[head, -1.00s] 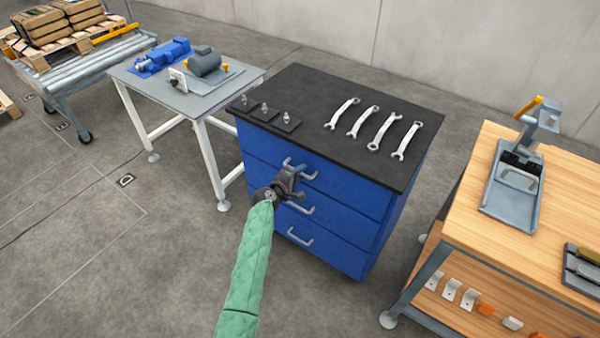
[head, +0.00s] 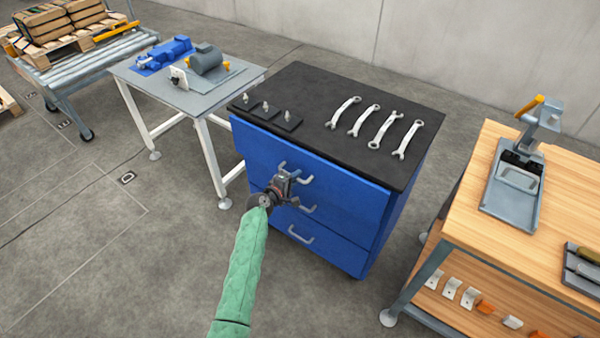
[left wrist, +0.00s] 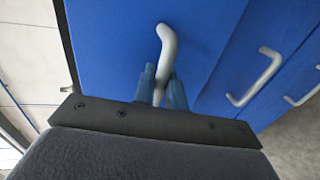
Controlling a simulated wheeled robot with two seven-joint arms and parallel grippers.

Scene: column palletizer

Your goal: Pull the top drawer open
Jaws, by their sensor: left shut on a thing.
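The blue cabinet (head: 385,235) has several drawers with grey bar handles. Its top drawer (head: 340,190) stands a little out from the body, its front forward of the black top's edge. My left gripper (head: 286,178) is at this drawer's front, shut on the top drawer handle (head: 304,179). In the left wrist view the two blue-grey fingers (left wrist: 161,90) sit on either side of the handle (left wrist: 166,45), against the blue drawer front (left wrist: 110,50). The drawer's inside is hidden from both views. My right gripper is not in view.
Several wrenches (head: 363,121) and small black plates with studs (head: 286,120) lie on the cabinet's black top (head: 310,90). A grey table (head: 195,95) stands close on the left, a wooden workbench (head: 470,210) on the right. The floor before the cabinet (head: 180,270) is clear.

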